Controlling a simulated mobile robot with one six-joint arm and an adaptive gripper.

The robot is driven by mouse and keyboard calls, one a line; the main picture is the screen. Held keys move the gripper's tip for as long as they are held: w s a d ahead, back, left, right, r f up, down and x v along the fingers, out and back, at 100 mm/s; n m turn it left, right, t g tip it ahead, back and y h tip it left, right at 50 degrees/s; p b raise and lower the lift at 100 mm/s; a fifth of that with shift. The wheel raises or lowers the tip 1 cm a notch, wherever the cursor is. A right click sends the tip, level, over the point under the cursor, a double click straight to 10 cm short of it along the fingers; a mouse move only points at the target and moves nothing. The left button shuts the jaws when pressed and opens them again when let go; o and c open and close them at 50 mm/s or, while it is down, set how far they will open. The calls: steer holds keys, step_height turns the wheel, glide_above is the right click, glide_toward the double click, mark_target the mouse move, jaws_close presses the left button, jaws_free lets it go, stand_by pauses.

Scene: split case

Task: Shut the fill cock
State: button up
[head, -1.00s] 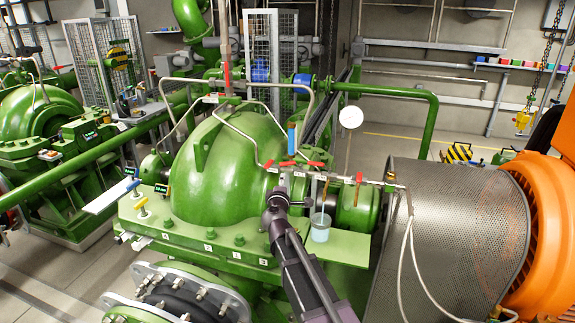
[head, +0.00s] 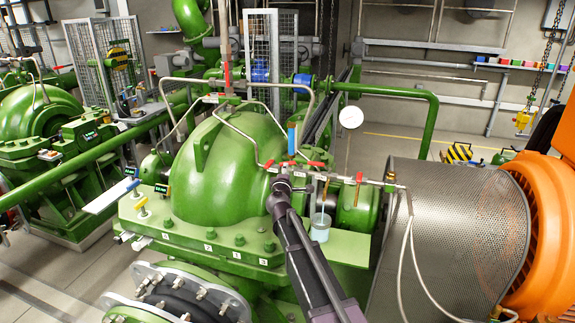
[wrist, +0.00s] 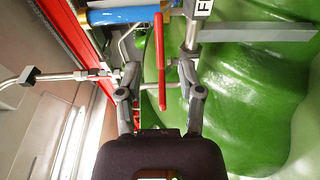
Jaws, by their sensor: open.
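The fill cock shows in the wrist view as a long red lever handle (wrist: 160,55) on a grey metal pipe, with a partly cut-off label starting with "F" (wrist: 201,8) beside it. My gripper (wrist: 160,80) is open, with one finger on each side of the red lever; no clear contact shows. In the head view my gripper (head: 287,184) is at the pipework in front of the green pump casing (head: 215,165), just below a row of red handles (head: 317,164). It partly hides the cock there.
A clear cup (head: 320,228) stands just right of my gripper on a pale green ledge (head: 350,248). A blue cylinder (wrist: 125,15) crosses the wrist view's top.

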steer(key=w, duration=0.6)
steer(key=shift+w+d, duration=0.1)
steer(key=shift+w, duration=0.15)
jaws_close()
